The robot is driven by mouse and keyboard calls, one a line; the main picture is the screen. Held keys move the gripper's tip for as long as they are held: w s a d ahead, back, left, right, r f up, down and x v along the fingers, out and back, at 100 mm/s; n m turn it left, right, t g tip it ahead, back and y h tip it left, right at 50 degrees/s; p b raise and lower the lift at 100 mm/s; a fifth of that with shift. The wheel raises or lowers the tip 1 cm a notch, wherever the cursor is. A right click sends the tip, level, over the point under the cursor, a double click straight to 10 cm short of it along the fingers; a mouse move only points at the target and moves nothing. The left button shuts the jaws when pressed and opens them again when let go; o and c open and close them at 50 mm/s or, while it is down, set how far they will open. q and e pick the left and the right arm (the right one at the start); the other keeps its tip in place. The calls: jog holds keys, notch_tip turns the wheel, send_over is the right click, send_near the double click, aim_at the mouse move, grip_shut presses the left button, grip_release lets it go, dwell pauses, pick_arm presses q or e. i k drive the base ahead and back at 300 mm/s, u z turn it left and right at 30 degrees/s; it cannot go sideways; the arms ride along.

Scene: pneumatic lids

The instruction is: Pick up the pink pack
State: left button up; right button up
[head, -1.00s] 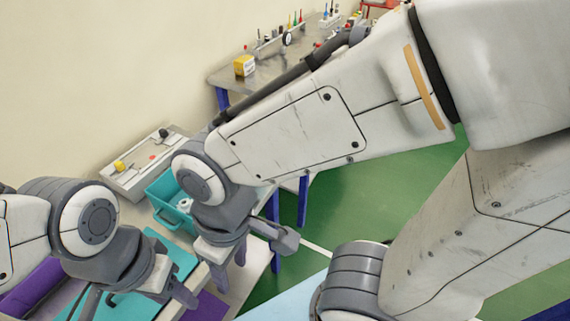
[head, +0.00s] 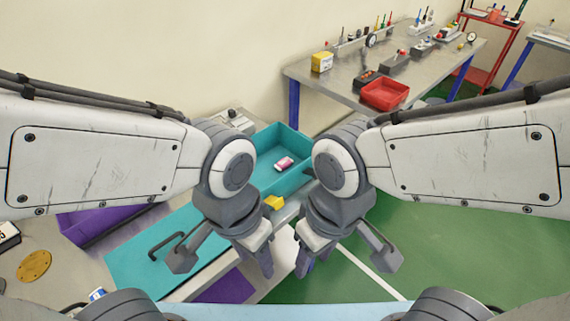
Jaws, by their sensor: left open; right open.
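The pink pack (head: 284,163) is a small pink and white pack lying inside the teal bin (head: 297,179), near its middle. My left gripper (head: 268,272) is open, pointing down, in front of the bin and below the pack in the head view. My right gripper (head: 302,270) is open, close beside the left one, also pointing down. Both look empty and apart from the pack. My wrists cover the left and right parts of the bin.
A yellow block (head: 274,202) sits just in front of the bin. A teal board (head: 150,262) with a dark handle, a purple bin (head: 92,226) and a gold disc (head: 34,266) lie to the left. A metal bench (head: 340,84) with a red tray (head: 385,96) stands behind. Green floor is clear at right.

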aim_at(286, 162)
jog(key=z, duration=1.7)
jog(key=i, duration=1.25)
jog(key=u, duration=3.05)
